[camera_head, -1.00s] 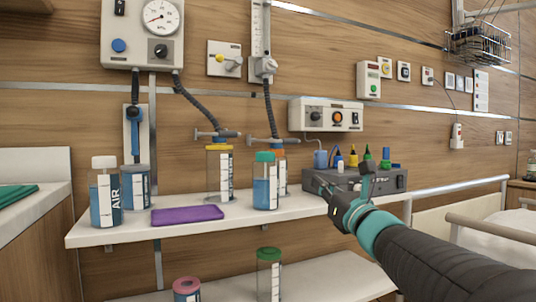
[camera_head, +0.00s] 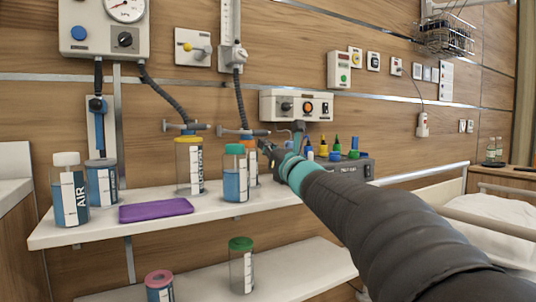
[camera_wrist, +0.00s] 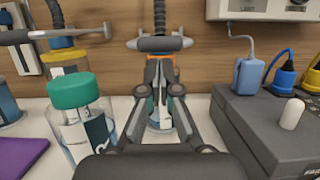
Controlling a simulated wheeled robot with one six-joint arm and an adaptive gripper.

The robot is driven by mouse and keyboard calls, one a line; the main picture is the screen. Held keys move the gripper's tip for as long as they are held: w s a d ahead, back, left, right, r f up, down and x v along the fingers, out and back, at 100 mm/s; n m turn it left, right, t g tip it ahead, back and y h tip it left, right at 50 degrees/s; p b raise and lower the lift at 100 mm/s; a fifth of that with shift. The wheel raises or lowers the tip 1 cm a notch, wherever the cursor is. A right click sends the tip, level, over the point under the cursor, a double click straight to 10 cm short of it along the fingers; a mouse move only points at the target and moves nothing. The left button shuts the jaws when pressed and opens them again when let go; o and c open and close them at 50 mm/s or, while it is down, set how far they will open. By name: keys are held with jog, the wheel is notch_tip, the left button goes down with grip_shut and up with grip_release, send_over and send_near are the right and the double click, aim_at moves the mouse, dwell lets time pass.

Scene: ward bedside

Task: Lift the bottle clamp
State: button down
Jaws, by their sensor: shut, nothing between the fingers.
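Two grey T-shaped clamps sit at the ends of the dark hoses over the shelf. The right clamp (camera_head: 243,132) is above the orange-capped bottle (camera_head: 251,168); it also shows straight ahead in the wrist view (camera_wrist: 160,43). The left clamp (camera_head: 187,126) is above the yellow-capped bottle (camera_head: 189,165). My gripper (camera_head: 266,147) is shut and empty, just right of and slightly below the right clamp. In the wrist view its fingertips (camera_wrist: 160,72) are below the clamp bar, in front of the orange-capped bottle, which they partly hide. I cannot tell whether they touch it.
A teal-capped bottle (camera_head: 235,172) stands close left of my gripper. A dark box (camera_head: 352,168) with coloured plugs is on its right. A purple pad (camera_head: 156,210) and blue bottles stand further left. A lower shelf (camera_head: 205,285) holds two capped containers.

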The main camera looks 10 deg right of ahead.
jog(key=shift+w+r, duration=0.15)
jog(key=shift+r, duration=0.2)
jog(key=shift+r, duration=0.1)
jog(key=shift+r+g+p, duration=0.3)
jog(key=shift+r+p, duration=0.2)
jog(key=shift+p, duration=0.35)
